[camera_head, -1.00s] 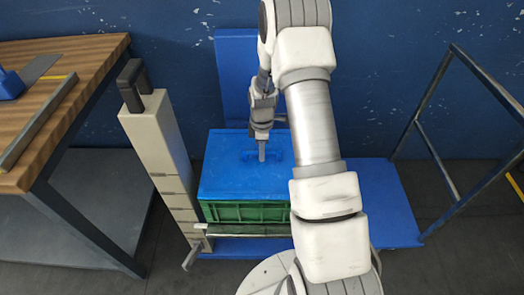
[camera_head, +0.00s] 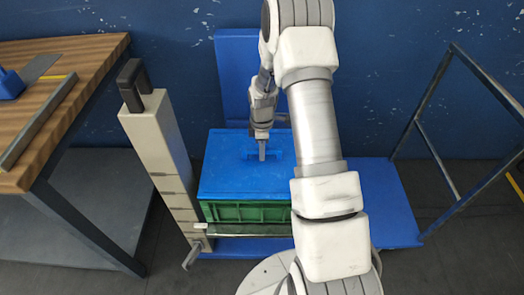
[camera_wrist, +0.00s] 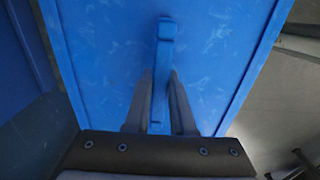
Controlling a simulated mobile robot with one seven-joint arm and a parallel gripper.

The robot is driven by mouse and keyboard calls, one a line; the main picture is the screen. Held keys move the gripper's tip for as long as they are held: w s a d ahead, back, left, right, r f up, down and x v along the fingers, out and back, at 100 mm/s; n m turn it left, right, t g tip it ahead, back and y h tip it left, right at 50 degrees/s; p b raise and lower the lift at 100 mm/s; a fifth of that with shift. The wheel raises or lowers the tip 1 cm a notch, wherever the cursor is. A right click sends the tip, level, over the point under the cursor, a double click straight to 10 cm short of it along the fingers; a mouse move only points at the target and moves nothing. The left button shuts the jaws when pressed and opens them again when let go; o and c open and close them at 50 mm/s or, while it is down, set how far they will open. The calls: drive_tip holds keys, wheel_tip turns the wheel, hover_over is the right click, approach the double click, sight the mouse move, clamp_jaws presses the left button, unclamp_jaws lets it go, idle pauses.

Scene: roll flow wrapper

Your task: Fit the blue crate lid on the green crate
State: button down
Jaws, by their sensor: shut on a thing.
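The blue crate lid (camera_head: 232,176) lies flat over the top of the green crate (camera_head: 250,212) in the head view. Its edges look about in line with the crate, but my arm hides the right side. My gripper (camera_head: 262,152) points down at the middle of the lid. In the wrist view the fingers of my gripper (camera_wrist: 160,100) are shut on the raised handle of the blue crate lid (camera_wrist: 105,50). Whether the lid is fully seated all round cannot be told.
The crate stands on a blue platform (camera_head: 395,205). A beige post (camera_head: 155,135) with a black handle stands close on the left. A wooden workbench (camera_head: 85,70) is further left. A grey metal frame (camera_head: 440,95) is at the right. The blue wall is behind.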

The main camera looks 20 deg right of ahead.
drive_tip(key=shift+f+b, duration=0.45)
drive_tip(key=shift+f, duration=0.15)
drive_tip(key=c, duration=1)
unclamp_jaws()
drive_tip(key=shift+c, duration=0.2)
drive_tip(key=shift+r, duration=0.1)
drive_tip(key=shift+r+p, duration=3.85)
drive_tip(key=shift+r, duration=1.6)
